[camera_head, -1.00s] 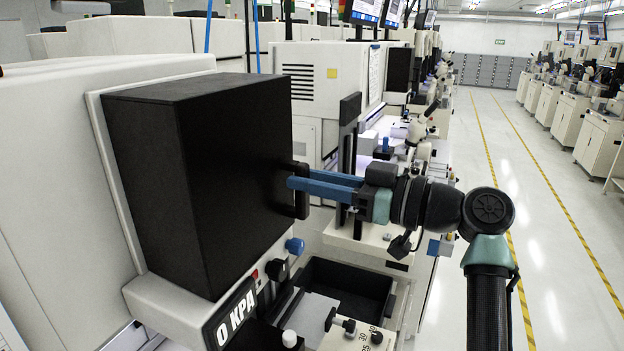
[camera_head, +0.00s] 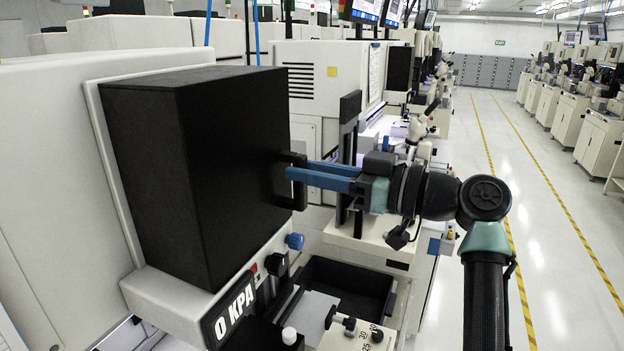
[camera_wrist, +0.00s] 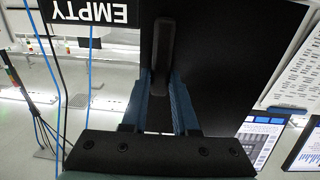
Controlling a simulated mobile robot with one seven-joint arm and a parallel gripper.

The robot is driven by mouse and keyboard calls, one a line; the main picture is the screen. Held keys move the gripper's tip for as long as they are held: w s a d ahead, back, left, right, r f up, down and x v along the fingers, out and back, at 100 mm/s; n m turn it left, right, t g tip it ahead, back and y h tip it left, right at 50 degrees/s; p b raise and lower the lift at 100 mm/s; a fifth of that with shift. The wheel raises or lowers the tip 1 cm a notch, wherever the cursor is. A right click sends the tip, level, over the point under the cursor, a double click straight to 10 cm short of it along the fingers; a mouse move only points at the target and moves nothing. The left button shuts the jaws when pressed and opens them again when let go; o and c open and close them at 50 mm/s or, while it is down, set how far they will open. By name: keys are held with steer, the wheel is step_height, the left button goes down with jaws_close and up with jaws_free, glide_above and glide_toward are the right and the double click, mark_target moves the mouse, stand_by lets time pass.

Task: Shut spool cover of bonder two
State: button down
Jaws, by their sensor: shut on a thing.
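The spool cover (camera_head: 190,170) is a large black box on the front of the nearest white machine, in the left half of the head view. Its rear side sits close to the machine's pale frame; I cannot tell whether it is fully seated. A black bar handle (camera_head: 297,190) stands on its right side. My gripper (camera_head: 297,172), with blue fingers, is shut on this handle. In the wrist view the blue fingers lie either side of the handle (camera_wrist: 163,45), with the dark cover face (camera_wrist: 215,60) behind it. No label in view names this machine as bonder two.
More white machines stand behind my arm. An open aisle with yellow lines (camera_head: 545,180) runs along the right. An upside-down "EMPTY" sign (camera_wrist: 92,13) shows in the wrist view.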

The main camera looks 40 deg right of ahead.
steer(key=shift+w+d+r, duration=0.1)
steer(key=shift+w+d, duration=0.05)
steer(key=shift+w, duration=0.05)
steer(key=c, duration=0.7)
jaws_free()
steer(key=shift+b+v, duration=2.95)
steer(key=shift+v, duration=3.6)
